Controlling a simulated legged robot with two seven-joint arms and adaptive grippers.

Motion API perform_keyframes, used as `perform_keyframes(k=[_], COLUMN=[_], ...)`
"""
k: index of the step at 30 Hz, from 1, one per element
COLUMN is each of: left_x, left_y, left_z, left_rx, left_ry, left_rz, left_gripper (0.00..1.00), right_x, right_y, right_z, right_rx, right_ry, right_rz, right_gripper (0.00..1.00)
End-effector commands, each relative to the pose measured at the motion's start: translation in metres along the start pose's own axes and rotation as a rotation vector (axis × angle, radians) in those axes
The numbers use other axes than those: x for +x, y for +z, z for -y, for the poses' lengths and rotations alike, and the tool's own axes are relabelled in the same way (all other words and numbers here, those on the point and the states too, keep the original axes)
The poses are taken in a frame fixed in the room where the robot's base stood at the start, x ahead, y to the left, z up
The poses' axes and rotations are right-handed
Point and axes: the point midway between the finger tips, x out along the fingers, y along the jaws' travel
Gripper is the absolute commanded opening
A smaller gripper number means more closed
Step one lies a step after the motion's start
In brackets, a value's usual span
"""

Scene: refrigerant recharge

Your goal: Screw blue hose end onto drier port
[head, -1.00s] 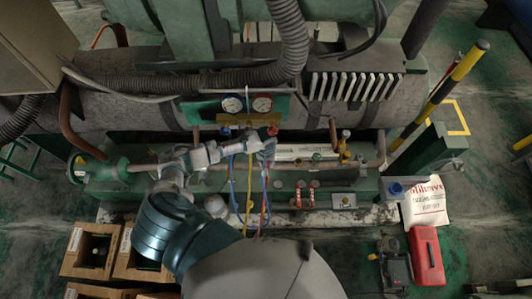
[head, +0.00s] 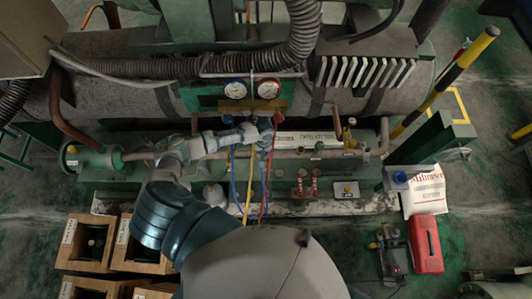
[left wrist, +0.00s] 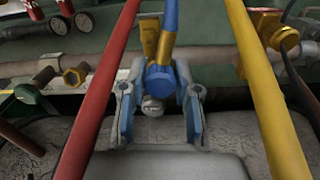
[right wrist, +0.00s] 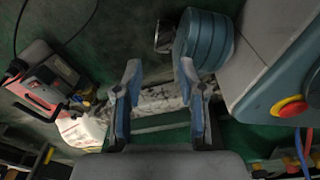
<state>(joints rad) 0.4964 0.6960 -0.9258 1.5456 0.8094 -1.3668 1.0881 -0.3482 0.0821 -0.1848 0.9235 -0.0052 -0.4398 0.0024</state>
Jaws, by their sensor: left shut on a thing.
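My left gripper (left wrist: 156,112) is shut on the blue hose end (left wrist: 160,82), a blue collar with a grey metal tip facing the wrist. In the head view the left gripper (head: 262,134) is just below the gauge manifold, in front of the pipe. The blue hose (head: 234,172) hangs below. A brass hex fitting (left wrist: 75,76) is to the left of the held end, and a brass valve fitting (left wrist: 285,38) to its right; the held end appears apart from both. I cannot tell which fitting is the drier port. My right gripper (right wrist: 152,88) is open and empty.
The red hose (left wrist: 100,85) and yellow hose (left wrist: 262,85) pass either side of the left gripper. Gauges (head: 250,89) stand above it. A red box (head: 426,244), white bag (head: 425,190) and wooden crates (head: 90,242) are on the floor.

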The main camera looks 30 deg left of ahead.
Motion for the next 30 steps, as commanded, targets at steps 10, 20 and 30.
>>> perform_keyframes(k=[10,20,30], left_x=[0.009,0.023,0.032], left_y=[0.003,-0.001,0.003], left_z=[-0.007,0.002,-0.006], left_rx=[0.003,0.002,0.003], left_ry=[-0.004,0.006,-0.003], left_rz=[-0.003,0.001,-0.002], left_gripper=[0.0,0.0,0.0], right_x=[-0.006,-0.023,-0.041], right_y=[-0.032,-0.064,-0.089], right_z=[-0.005,-0.001,-0.007], right_rx=[0.003,0.009,0.013], right_ry=[-0.004,0.007,-0.002], right_rz=[-0.017,-0.03,-0.044], right_gripper=[0.4,0.4,0.4])
